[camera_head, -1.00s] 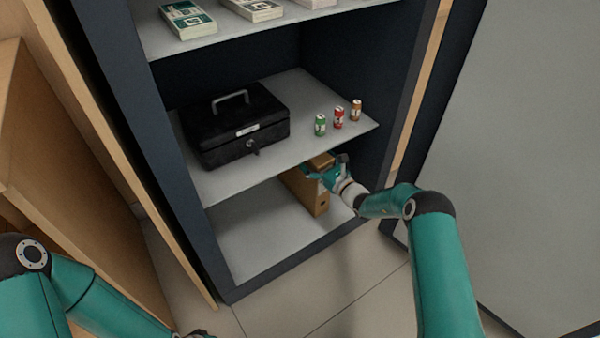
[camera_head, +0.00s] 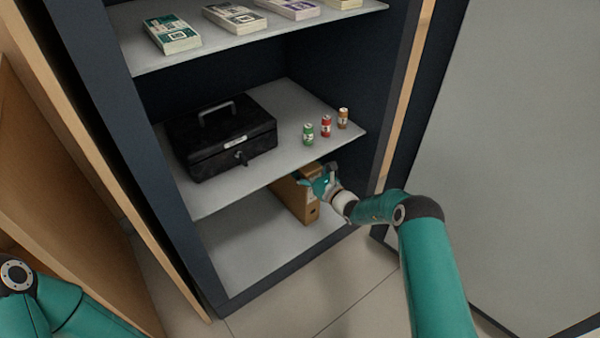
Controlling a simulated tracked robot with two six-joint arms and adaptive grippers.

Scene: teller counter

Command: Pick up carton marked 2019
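A brown carton (camera_head: 296,200) stands upright on the lowest shelf (camera_head: 250,249) of the cabinet, under the middle shelf. A round hole shows low on its narrow front face. No marking on it is readable from here. My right gripper (camera_head: 315,179) is at the carton's upper front end, overlapping its top edge. The fingers are small and partly hidden, so I cannot tell whether they are closed on the carton. My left arm shows at the lower left, and its gripper is out of view.
The middle shelf (camera_head: 217,198) above the carton bears a black cash box (camera_head: 222,137) and green (camera_head: 308,134), red (camera_head: 326,127) and brown (camera_head: 343,118) small rolls. Bundles of notes (camera_head: 172,35) lie on the upper shelf. The lowest shelf is bare left of the carton.

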